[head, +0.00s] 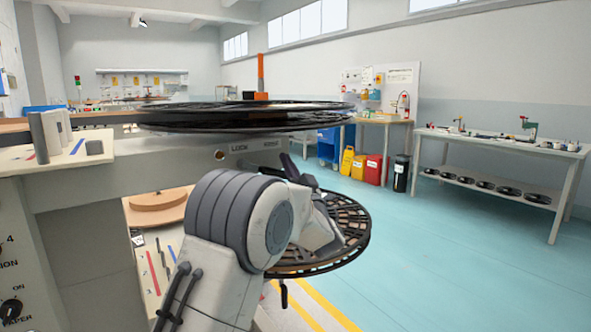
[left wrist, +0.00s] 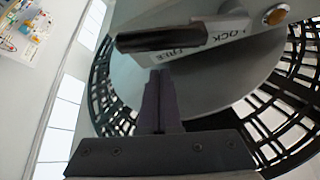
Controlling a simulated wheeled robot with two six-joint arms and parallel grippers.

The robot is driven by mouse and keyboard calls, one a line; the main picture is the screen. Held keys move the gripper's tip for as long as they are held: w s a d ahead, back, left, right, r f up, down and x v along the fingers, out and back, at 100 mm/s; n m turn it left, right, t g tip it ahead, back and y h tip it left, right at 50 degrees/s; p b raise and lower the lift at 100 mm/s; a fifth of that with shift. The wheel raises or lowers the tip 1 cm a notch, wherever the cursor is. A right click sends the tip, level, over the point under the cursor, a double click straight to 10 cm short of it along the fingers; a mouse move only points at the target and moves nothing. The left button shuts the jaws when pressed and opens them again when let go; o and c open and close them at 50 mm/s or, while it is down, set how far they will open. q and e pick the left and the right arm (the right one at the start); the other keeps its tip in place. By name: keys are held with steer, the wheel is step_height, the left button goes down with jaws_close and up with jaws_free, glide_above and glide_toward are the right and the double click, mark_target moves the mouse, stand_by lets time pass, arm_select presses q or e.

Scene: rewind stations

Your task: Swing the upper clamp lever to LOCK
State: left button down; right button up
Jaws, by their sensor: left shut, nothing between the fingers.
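The upper clamp lever (left wrist: 165,38) shows in the left wrist view as a dark bar beside the FREE label (left wrist: 181,53). The LOCK label (left wrist: 231,34) is to its right, with a brass round knob (left wrist: 276,14) beyond. In the head view, the LOCK label (head: 239,148) is on the machine's grey face; I cannot clearly pick the lever out from my dark fingers there. My left gripper (head: 293,167) is by the right end of this face. In the left wrist view its fingers (left wrist: 158,75) are shut and empty, with tips just below the lever. Contact cannot be told. My right gripper is not in view.
A large black upper reel (head: 205,121) lies flat above the face, with an upright orange post (head: 261,70) on it. A lower black reel (head: 350,224) sits behind my wrist. Open blue floor (head: 440,260) lies right, with a workbench (head: 560,150) beyond.

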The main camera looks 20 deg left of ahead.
arm_select(q)
steer(key=shift+s+a+f, duration=0.1)
steer(key=shift+a+f, duration=0.1)
steer(key=shift+f, duration=0.35)
steer(key=shift+s+a+f, duration=0.1)
steer(key=shift+a+f, duration=0.1)
steer(key=shift+f, duration=0.35)
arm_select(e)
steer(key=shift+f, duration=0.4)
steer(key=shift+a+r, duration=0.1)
